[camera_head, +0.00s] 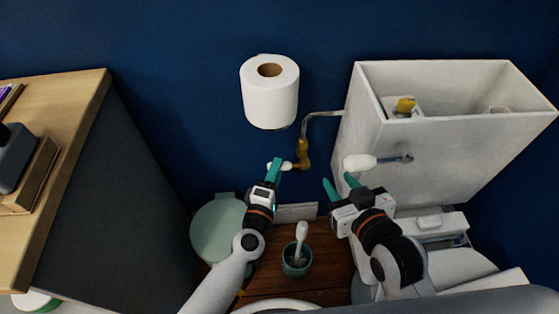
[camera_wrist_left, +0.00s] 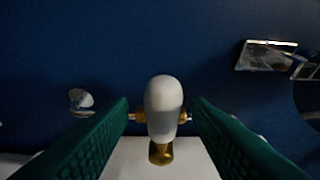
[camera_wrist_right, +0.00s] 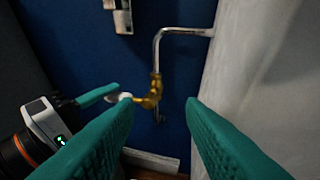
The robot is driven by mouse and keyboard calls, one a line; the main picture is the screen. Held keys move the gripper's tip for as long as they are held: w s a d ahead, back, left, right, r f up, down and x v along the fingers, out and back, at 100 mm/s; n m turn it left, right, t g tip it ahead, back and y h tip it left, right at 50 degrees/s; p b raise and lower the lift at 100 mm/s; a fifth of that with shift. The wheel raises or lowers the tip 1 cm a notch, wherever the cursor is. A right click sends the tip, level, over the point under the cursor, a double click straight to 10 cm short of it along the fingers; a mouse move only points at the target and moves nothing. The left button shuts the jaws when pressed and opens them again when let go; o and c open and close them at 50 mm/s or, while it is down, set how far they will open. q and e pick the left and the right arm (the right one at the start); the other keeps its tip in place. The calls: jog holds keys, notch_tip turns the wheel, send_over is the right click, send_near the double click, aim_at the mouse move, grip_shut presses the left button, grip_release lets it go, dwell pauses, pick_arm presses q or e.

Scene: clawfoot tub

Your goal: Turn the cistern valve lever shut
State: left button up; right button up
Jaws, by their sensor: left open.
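The brass cistern valve (camera_head: 302,155) sits on a bent pipe on the blue wall, left of the cistern (camera_head: 360,120). Its white lever handle (camera_head: 286,166) points left in the head view. In the left wrist view the handle (camera_wrist_left: 163,100) stands between my left gripper's fingers, with gaps on both sides. My left gripper (camera_head: 275,168) is open around it, not visibly touching it. My right gripper (camera_head: 340,184) is open and empty, below and right of the valve. The valve (camera_wrist_right: 154,90) also shows beyond its fingers in the right wrist view.
A white-handled flush lever (camera_head: 360,162) juts from the cistern front, just above my right gripper. A toilet roll (camera_head: 270,98) hangs above the valve. A toilet brush (camera_head: 301,236) in a green pot and a pale green bin (camera_head: 218,234) stand below. A dark-sided cabinet (camera_head: 110,190) borders the left.

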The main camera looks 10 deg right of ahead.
pick_arm(q)
jog(key=v, duration=0.8)
pick_arm(e)
jog(key=shift+s+d+f+g+h, duration=0.2)
jog(key=shift+s+f+g, duration=0.25)
jog(key=shift+f, duration=0.1)
jog(key=shift+s+d+f+g+h, duration=0.2)
jog(key=shift+s+f+g, duration=0.15)
jog(key=shift+f+g, duration=0.15)
pick_arm(q)
jog(key=shift+f, duration=0.1)
